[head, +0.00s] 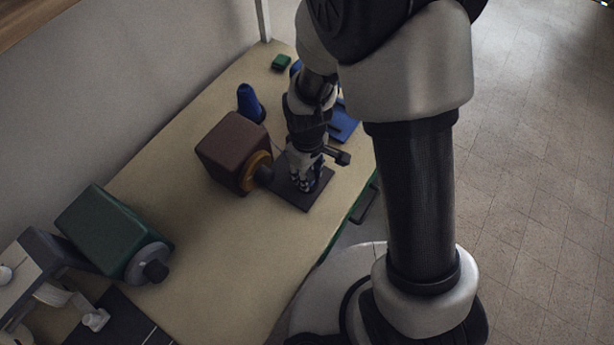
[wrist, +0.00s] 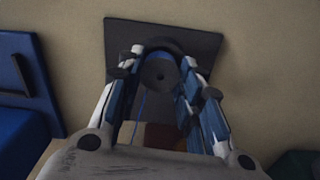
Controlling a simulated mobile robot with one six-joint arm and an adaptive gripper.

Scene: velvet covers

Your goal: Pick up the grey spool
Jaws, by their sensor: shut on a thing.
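The grey spool (wrist: 160,72) shows in the wrist view as a dark grey round end with a small hole, between the two fingers. My gripper (wrist: 161,76) is shut on it. A dark square plate (wrist: 125,38) lies behind and below the spool; I cannot tell whether the spool touches it. In the head view my gripper (head: 305,181) points down over the dark plate (head: 292,199), and its fingers hide most or all of the spool.
A brown block (head: 228,148) with a yellow disc stands close left of my gripper. A blue cone (head: 249,103), a small green block (head: 282,62) and a blue item (head: 343,124) are farther back. A green block (head: 98,225) stands front left. The table's (head: 215,265) front middle is clear.

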